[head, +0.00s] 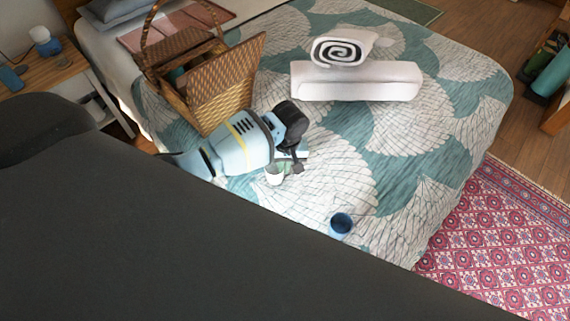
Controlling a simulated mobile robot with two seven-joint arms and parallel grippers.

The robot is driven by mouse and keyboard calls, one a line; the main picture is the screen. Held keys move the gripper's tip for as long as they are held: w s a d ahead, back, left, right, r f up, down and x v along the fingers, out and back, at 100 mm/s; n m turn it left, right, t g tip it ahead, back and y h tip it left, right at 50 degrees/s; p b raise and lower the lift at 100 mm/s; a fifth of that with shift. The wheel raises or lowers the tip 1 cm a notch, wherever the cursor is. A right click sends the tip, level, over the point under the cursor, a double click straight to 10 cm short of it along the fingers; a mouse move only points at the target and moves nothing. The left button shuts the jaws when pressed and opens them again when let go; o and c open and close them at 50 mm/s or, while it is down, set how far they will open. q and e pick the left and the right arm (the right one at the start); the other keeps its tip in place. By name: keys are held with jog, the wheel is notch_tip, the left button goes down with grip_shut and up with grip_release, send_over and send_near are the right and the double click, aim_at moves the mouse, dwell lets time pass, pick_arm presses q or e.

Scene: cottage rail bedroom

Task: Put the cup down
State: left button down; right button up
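My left gripper (287,162) reaches in over the bed, pointing down. A small white cup (274,176) is right at its fingertips, on their left side. A dark finger shows to the right of the cup; the other finger is not clear, so I cannot tell whether the cup is gripped or whether it touches the bed. A blue cup (341,225) stands apart on the bed, nearer to me and to the right. My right gripper is not in view.
The bed (410,150) has a teal and white leaf cover. An open wicker basket (205,85) stands left of my gripper. A rolled towel (342,50) and a folded white one (357,82) lie behind. Bare cover lies right of the gripper.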

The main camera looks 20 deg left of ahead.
pick_arm(q)
jog(key=shift+r, duration=0.15)
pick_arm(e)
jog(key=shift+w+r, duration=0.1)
pick_arm(q)
jog(key=shift+f, duration=0.25)
jog(key=c, duration=1.6)
grip_release()
jog(key=shift+r, duration=0.15)
